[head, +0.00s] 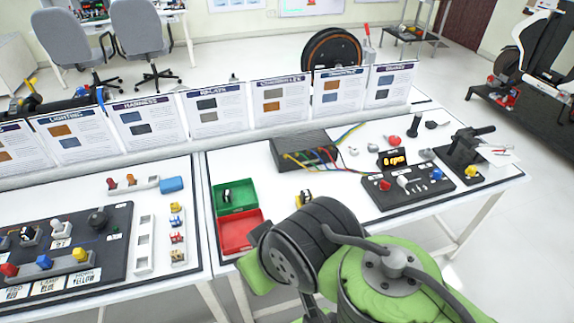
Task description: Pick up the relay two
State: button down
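No label that reads relay two can be made out, so I cannot tell which part it is. A small black and white part (227,195) lies in the green bin (248,188). A small black and yellow part (305,195) sits on the right table just behind my arm, partly hidden by it. Several small coloured parts stand in a white strip (180,262) on the left table. My green and black arm covers the front of the right table. My gripper's fingers do not show.
A red bin (257,246) sits before the green bin. A black box with coloured wires (303,148) and a control panel (405,196) stand on the right table. A left board (108,233) holds switches. Cards, one headed Relays (220,112), line the tables' back.

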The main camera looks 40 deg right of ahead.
aim_at(306, 195)
jog(key=i+l+z, duration=0.1)
jog(key=z, duration=1.15)
